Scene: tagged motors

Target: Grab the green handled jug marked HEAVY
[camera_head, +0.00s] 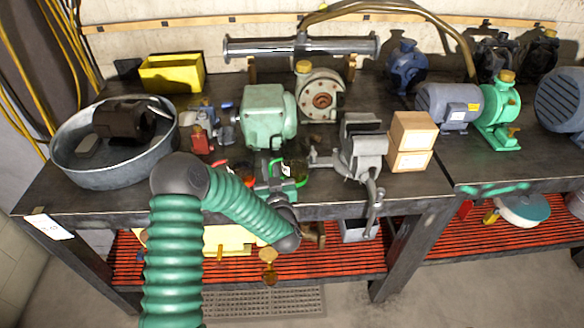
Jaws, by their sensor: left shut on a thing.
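A small jug with a bright green handle (301,181) is near the front edge of the workbench, left of the vise. A small white tag (286,169) shows on it, too small to read. My left arm, in green ribbed sleeves, reaches in from the lower left. My left gripper (276,186) is at the green handled jug, shut on it. The gripper and wrist hide much of the jug's body. Another jug with a red handle (219,164) stands to the left, partly hidden behind my arm. My right gripper is not in view.
A grey bench vise (360,150) and stacked wooden blocks (411,140) stand close on the right. A green motor (268,115) is behind the jug. A round metal tub (75,172) holding a dark motor is at left. A red slatted shelf (335,262) lies below.

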